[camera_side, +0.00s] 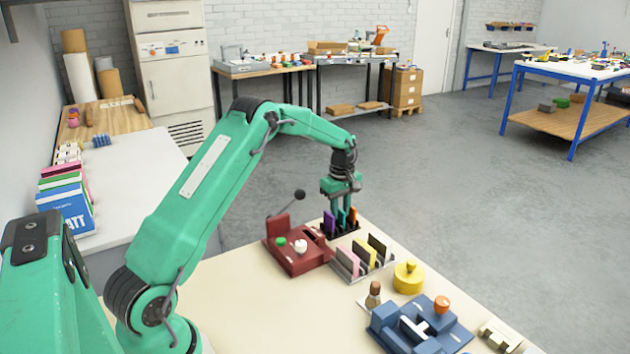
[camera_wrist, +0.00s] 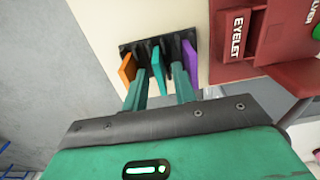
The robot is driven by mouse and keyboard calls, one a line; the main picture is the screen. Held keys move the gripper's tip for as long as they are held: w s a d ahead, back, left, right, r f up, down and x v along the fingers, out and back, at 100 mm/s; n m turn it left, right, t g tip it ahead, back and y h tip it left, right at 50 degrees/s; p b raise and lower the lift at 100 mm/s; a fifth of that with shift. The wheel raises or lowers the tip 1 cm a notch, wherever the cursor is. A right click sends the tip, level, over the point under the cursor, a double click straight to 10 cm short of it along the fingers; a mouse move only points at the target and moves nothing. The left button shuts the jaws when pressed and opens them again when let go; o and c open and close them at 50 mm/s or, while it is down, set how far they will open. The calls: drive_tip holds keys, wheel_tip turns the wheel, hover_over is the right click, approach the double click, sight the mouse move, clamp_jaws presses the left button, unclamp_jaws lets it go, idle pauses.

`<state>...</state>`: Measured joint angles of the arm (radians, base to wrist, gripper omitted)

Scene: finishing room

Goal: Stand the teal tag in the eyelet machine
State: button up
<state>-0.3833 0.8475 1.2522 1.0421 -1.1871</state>
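The teal tag (camera_wrist: 158,72) stands in a black slotted rack (camera_wrist: 127,48), between an orange tag (camera_wrist: 127,68) and a purple tag (camera_wrist: 190,56). My gripper (camera_wrist: 158,80) is open, with one finger on each side of the teal tag and visible gaps to it. In the side view my gripper (camera_side: 343,204) points down over the rack (camera_side: 341,234), its fingers hiding part of the tags. The dark red eyelet machine (camera_side: 303,264) stands left of the rack, with a black-knobbed lever. Its EYELET label (camera_wrist: 238,34) shows in the wrist view; its slot is not clear.
A grey rack (camera_side: 349,268) with pink, yellow and dark cards stands near the machine. A yellow round pot (camera_side: 408,278), a small brown-topped stamp (camera_side: 374,295) and a blue machine (camera_side: 420,327) are nearer the front. The table's left part is bare.

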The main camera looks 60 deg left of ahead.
sight(340, 210)
clamp_jaws()
drive_tip(key=shift+r, duration=0.15)
drive_tip(key=shift+r, duration=3.6)
drive_tip(key=shift+s, duration=0.1)
drive_tip(key=s+d, duration=0.1)
drive_tip(key=s, duration=1)
drive_tip(key=shift+s+d, duration=0.15)
drive_tip(key=shift+d, duration=0.25)
